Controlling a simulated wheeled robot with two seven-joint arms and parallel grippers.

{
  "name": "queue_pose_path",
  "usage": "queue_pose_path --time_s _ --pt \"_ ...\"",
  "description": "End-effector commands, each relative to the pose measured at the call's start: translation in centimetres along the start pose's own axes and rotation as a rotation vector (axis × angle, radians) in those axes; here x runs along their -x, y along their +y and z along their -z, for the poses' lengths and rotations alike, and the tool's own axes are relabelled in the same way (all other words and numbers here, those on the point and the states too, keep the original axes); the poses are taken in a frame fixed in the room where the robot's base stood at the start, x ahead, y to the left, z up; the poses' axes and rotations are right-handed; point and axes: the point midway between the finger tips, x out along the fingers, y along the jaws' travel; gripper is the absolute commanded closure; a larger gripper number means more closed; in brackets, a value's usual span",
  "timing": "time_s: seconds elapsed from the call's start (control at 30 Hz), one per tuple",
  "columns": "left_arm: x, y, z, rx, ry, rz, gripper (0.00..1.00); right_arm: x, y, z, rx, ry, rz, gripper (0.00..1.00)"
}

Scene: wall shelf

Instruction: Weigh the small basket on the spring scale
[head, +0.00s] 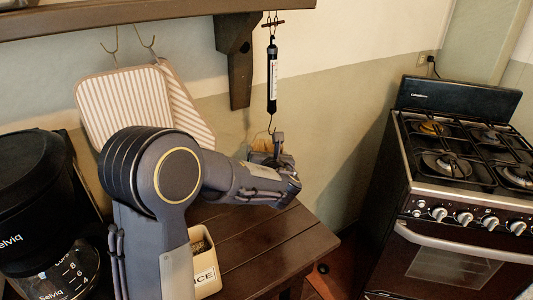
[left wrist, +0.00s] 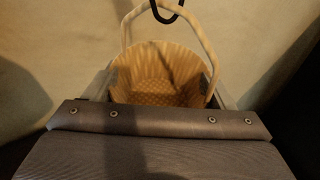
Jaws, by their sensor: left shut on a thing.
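The spring scale (head: 272,78), a slim black tube with a pale face, hangs upright below the wall shelf. Its lower hook shows just above my left gripper (head: 277,152). The small tan woven basket (left wrist: 160,75) is upright in the left wrist view, with a pale arched handle (left wrist: 205,45). In the head view the basket (head: 262,146) is mostly hidden by my left gripper, which is shut on it. In the left wrist view the dark hook (left wrist: 168,14) overlaps the top of the handle arch. I cannot tell whether the handle bears on it. My right gripper is out of view.
The shelf (head: 130,15) and its bracket (head: 238,55) are close to the scale. Striped pot holders (head: 125,100) hang left of it. A coffee maker (head: 40,200) and a labelled pale container (head: 205,262) stand on the wooden table (head: 265,240). A stove (head: 460,180) stands right.

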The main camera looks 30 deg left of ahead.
Motion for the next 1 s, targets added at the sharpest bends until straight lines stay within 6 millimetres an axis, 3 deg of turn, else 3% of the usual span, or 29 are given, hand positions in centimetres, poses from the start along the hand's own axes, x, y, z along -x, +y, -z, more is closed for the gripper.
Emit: queue_pose_path --time_s 0.23,0.27,0.43,0.73,1.0 --pt "0.0 0.0 0.0 0.000 0.000 0.000 0.45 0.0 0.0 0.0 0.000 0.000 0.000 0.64" --pt "0.0 0.0 0.0 0.000 0.000 0.000 0.20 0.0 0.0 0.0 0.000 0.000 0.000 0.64" --pt "0.0 0.0 0.0 0.000 0.000 0.000 0.00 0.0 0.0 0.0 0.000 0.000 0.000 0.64" --pt "0.6 0.0 0.0 0.000 0.000 0.001 0.00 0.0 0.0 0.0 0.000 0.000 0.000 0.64" --pt "5.1 0.0 -0.1 0.001 -0.001 0.003 0.00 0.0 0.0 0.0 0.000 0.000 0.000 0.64"
